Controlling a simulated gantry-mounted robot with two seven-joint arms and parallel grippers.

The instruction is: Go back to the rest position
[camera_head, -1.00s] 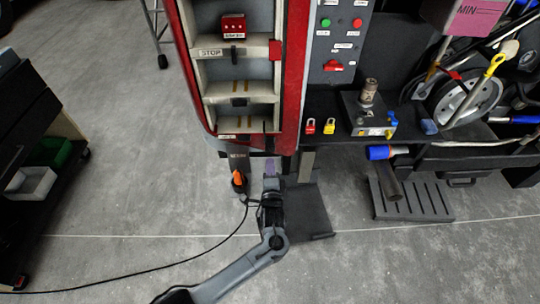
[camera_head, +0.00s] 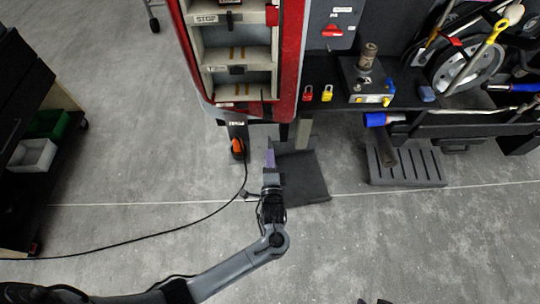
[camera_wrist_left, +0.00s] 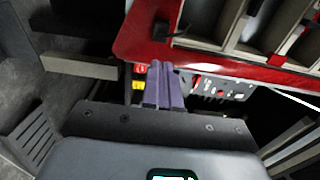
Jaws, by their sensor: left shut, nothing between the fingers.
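My left gripper (camera_head: 270,159) is in the middle of the head view, in front of the lower end of the red-framed cabinet. Its purple fingers are together with nothing between them. In the left wrist view the fingers (camera_wrist_left: 166,84) point toward the red cabinet edge, apart from it as far as I can tell. My left arm reaches in from the lower left. At the bottom edge of the head view a small dark part shows, too little to tell what it is; my right gripper is not seen.
The red-framed cabinet (camera_head: 291,70) stands ahead, with a dark plate (camera_head: 305,185) on the floor below it. A black shelf (camera_head: 430,104) holds red and yellow padlocks at right. A slotted grey step (camera_head: 405,170) is on the floor. A dark cart (camera_head: 20,125) stands at left. A cable crosses the floor.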

